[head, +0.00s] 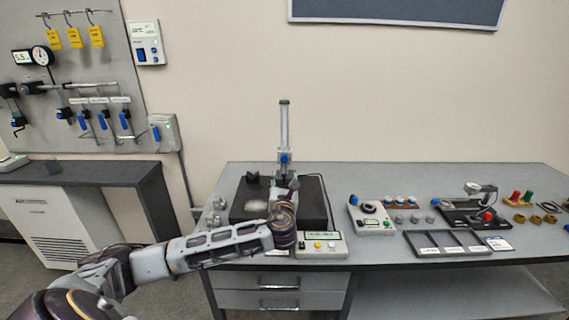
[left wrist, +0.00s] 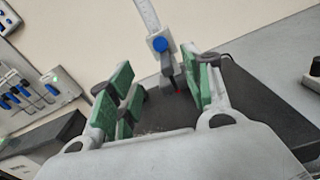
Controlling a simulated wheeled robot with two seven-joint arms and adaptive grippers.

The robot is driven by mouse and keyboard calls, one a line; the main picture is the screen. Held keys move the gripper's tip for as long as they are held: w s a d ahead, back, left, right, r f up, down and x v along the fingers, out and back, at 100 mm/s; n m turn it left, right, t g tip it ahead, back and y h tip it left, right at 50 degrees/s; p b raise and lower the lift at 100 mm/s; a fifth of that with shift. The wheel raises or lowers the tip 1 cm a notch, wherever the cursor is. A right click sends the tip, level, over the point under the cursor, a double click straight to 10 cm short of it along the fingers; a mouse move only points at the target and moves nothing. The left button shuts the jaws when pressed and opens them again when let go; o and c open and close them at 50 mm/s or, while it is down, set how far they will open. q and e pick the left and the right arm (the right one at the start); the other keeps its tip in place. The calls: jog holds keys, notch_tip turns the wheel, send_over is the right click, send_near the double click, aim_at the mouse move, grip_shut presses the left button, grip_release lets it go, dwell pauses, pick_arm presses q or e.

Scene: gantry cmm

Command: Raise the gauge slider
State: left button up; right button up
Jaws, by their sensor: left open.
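The height gauge is a pale upright column (head: 284,125) standing on a dark surface plate (head: 315,200). Its slider (head: 285,158), with a blue knob, sits low on the column. In the left wrist view the slider (left wrist: 160,45) with its round blue knob is just beyond the fingertips, and a thin dark arm with a red tip hangs below it. My left gripper (head: 285,187) is in front of and below the slider. In the left wrist view the green-padded fingers (left wrist: 163,85) are apart, with nothing clearly held between them. My right gripper does not show.
A control box with a display (head: 320,244) stands at the plate's front. To the right are a small box with knobs (head: 371,215), a dark compartment tray (head: 447,244) and a small fixture (head: 470,210). The wall behind the column is clear.

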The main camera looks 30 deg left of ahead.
pick_arm(q)
send_near(284, 159)
jog(key=x, duration=0.2)
jog(key=shift+w+a, duration=0.15)
jog(key=shift+w, duration=0.15)
jog(key=shift+x, duration=2.4)
jog(key=shift+w+a, duration=0.1)
jog(key=shift+w, duration=0.1)
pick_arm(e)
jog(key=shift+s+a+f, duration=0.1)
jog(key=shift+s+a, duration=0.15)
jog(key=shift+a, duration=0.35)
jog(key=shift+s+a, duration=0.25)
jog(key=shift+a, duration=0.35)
